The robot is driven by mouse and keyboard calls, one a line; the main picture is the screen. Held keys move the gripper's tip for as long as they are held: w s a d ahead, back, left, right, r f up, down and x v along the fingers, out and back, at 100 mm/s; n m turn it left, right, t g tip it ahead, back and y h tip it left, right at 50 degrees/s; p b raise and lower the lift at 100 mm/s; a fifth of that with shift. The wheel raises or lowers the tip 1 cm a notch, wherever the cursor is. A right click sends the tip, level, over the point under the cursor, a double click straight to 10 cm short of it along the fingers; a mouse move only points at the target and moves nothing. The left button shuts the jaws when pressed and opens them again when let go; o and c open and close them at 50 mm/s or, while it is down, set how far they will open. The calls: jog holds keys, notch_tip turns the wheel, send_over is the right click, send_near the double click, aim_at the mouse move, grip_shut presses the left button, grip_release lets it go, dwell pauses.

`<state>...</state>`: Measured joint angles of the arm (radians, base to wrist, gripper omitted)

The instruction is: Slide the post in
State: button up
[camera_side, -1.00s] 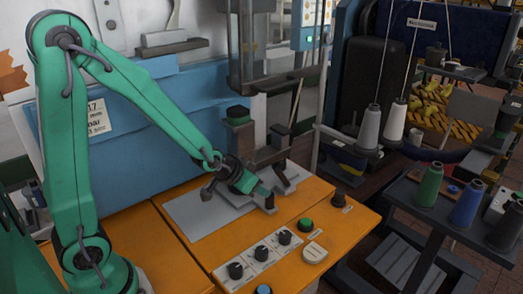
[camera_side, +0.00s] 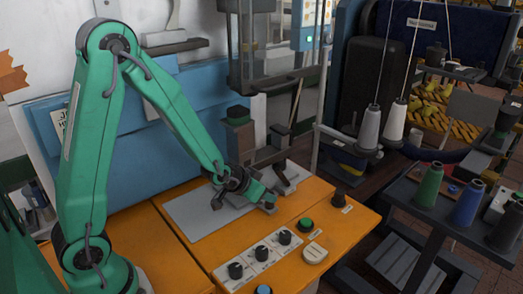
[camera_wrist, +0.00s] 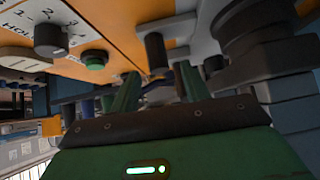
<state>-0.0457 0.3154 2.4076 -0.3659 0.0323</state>
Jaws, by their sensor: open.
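A dark upright post (camera_wrist: 156,55) stands on a light grey plate, ahead of my gripper in the wrist view. In the side view a small dark piece (camera_side: 269,205), perhaps this same post, shows at the gripper's tip. My gripper (camera_wrist: 158,84) is open, with its two green fingers apart and nothing clearly held between them. In the side view my gripper (camera_side: 264,198) is low over the plate, in front of a grey fixture (camera_side: 268,157). The arm hides part of the fixture, so I cannot tell where its opening is.
Several black knobs (camera_side: 260,253), a green button (camera_side: 306,225) and a pale button (camera_side: 315,253) stand on the orange bench (camera_side: 345,232). A taller column (camera_side: 238,135) rises behind the gripper. The grey plate (camera_side: 195,215) is bare at left.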

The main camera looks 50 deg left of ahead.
jog(key=shift+x, duration=2.9)
jog(key=shift+d, duration=0.1)
grip_shut()
